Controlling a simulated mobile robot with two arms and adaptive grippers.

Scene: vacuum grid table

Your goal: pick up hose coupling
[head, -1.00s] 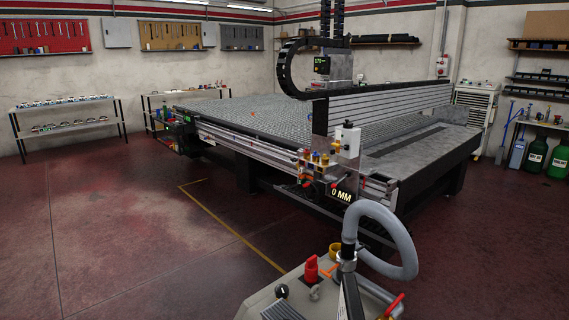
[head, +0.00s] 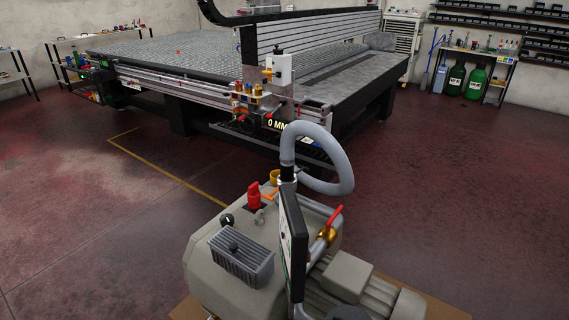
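I cannot tell for certain which part is the hose coupling. A thick grey hose (head: 333,165) arches over the beige vacuum pump unit (head: 207,262) in the foreground. One end of the hose meets a fitting (head: 288,174) behind a dark upright panel (head: 293,235). A brass fitting with a red lever (head: 326,232) is on the right of the panel. Several small coloured fittings (head: 250,93) sit at the front edge of the vacuum grid table (head: 190,58), too small to identify. Neither of my grippers is in view.
The pump unit stands on a brown base (head: 440,308) close in front. Open red-brown floor (head: 90,215) lies to the left, with a yellow line (head: 165,170). Green canisters (head: 473,82) stand by a shelf at the back right.

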